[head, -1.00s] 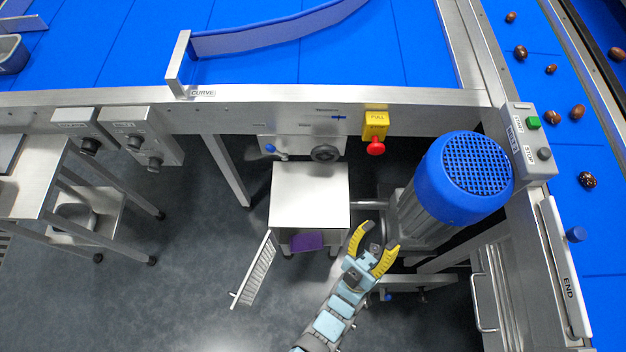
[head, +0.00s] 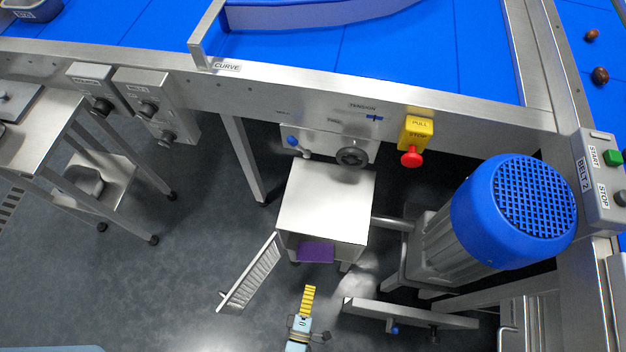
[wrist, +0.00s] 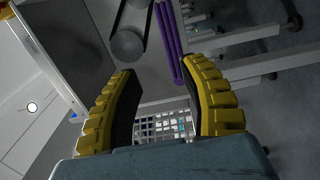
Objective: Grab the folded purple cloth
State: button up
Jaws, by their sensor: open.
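The folded purple cloth (head: 316,252) lies in the open front of a small steel cabinet (head: 325,205), low under the conveyor. In the wrist view the cloth (wrist: 168,42) shows edge-on as layered purple bands, beyond the fingertips and slightly right of the middle. My gripper (head: 308,291) is in front of the cabinet, below the cloth in the head picture, and apart from it. In the wrist view my gripper (wrist: 158,67) has its two yellow ribbed fingers spread with nothing held between them. The back of the cloth is hidden inside the cabinet.
A slatted door (head: 252,274) stands swung open at the cabinet's left. A blue-capped motor (head: 520,205) and a low metal bar (head: 410,313) are to the right. Dark round objects (wrist: 128,44) show beside the cloth. Floor (head: 190,265) left of the door is clear.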

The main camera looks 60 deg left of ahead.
aim_at(313, 260)
jog(key=shift+s+a+f+x, duration=0.1)
jog(key=shift+f+x, duration=0.05)
jog(key=shift+x, duration=1.45)
jog(key=shift+s+a+f+x, duration=0.15)
jog(key=shift+f+x, duration=0.05)
jog(key=shift+x, duration=1.4)
jog(key=shift+s+a+f+x, duration=0.1)
jog(key=shift+f+x, duration=0.05)
jog(key=shift+x, duration=1.45)
grip_shut()
jog(key=shift+r, duration=0.1)
